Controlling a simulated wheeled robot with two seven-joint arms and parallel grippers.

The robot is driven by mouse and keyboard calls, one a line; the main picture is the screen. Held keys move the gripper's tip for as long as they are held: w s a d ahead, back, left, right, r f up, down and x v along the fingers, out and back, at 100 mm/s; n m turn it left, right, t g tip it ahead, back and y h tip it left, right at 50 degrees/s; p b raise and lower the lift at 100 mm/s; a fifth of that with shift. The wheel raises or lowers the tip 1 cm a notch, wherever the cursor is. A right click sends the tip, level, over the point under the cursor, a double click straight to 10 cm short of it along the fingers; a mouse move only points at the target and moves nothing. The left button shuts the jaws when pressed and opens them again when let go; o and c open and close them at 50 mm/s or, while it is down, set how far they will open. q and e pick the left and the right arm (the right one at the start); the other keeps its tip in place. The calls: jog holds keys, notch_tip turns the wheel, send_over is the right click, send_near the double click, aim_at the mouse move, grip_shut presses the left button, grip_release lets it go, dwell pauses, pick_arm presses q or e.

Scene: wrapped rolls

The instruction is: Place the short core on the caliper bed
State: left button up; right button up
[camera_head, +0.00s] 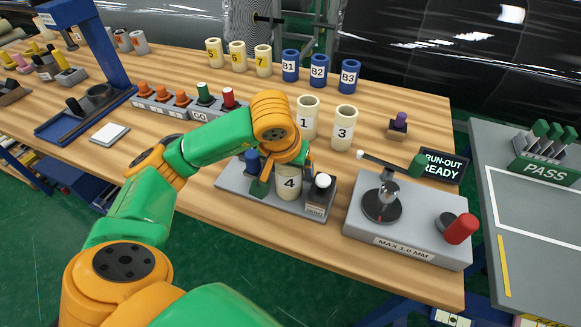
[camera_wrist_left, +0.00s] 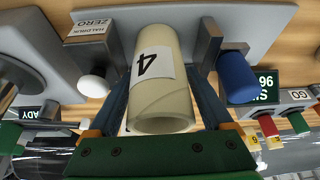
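A cream core marked 4 (camera_head: 288,183) stands upright at the caliper bed (camera_head: 235,198), a grey plate with a blue post (camera_head: 252,160) and a white-knobbed block (camera_head: 320,192). My left gripper (camera_head: 272,185) reaches the core from the left, partly hiding it. In the left wrist view, the core (camera_wrist_left: 160,85) is between the fingers (camera_wrist_left: 163,95), which lie close along both sides and appear shut on it. The blue post (camera_wrist_left: 236,75) and white knob (camera_wrist_left: 93,88) flank it there. Contact under the core is hard to see. My right gripper is out of view.
Cream cores 1 (camera_head: 307,118) and 3 (camera_head: 343,128) stand just behind the bed. A run-out gauge (camera_head: 410,225) is close on its right. Blue cores (camera_head: 319,70) and cream cores (camera_head: 238,56) line the back. A button row (camera_head: 185,103) lies left.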

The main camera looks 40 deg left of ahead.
pick_arm(q)
jog(key=shift+r, duration=0.1)
jog(key=shift+r, duration=0.3)
jog(key=p+v, duration=0.4)
jog(key=v, duration=0.7)
jog(key=shift+r, duration=0.25)
jog(key=shift+s, duration=0.15)
